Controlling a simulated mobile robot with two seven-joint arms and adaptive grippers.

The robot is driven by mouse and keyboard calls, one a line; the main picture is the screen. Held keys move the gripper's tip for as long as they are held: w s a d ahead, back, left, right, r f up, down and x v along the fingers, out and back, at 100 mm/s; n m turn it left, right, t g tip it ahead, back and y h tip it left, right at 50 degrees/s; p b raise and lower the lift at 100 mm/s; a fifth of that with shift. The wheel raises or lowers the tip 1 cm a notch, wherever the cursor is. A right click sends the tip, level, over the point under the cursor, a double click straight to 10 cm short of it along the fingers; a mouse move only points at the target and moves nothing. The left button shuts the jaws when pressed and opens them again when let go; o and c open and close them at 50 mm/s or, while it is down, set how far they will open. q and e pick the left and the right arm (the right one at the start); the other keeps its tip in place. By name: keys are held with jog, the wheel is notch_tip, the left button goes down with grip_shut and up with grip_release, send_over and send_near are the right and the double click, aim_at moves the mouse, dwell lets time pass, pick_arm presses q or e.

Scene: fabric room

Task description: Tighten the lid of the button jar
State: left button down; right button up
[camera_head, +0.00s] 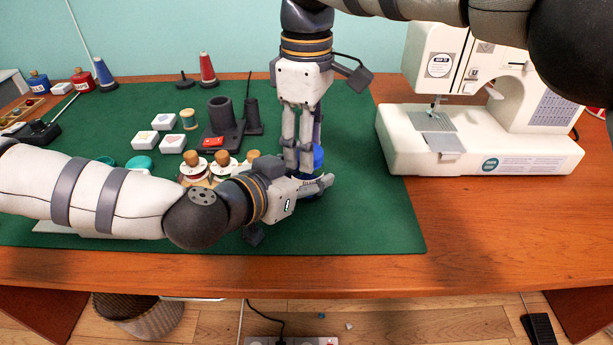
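The button jar is mostly hidden by both grippers on the green mat. Its blue lid (319,157) shows just right of my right gripper's fingers, with a little blue lower down. My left gripper (322,184) comes in from the left, low and level, with its fingers at the jar's body; it looks shut on it. My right gripper (303,167) points straight down from above, its fingertips beside the lid. The lid is partly behind these fingers, and I cannot tell whether they grip it.
A white sewing machine (480,155) stands at the right. Behind my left arm are wooden-knobbed stamps (221,158), small white boxes (162,122), a thread spool (188,119) and a dark holder (221,116). The green mat (375,215) is clear right and front of the jar.

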jog(key=shift+c, duration=0.9)
jog(key=o, duration=1.4)
jog(key=shift+c, duration=0.2)
notch_tip(320, 180, up, 8)
jog(key=shift+f, duration=0.2)
pick_arm(q)
jog(key=c, duration=0.7)
grip_release()
jog(key=shift+c, duration=0.2)
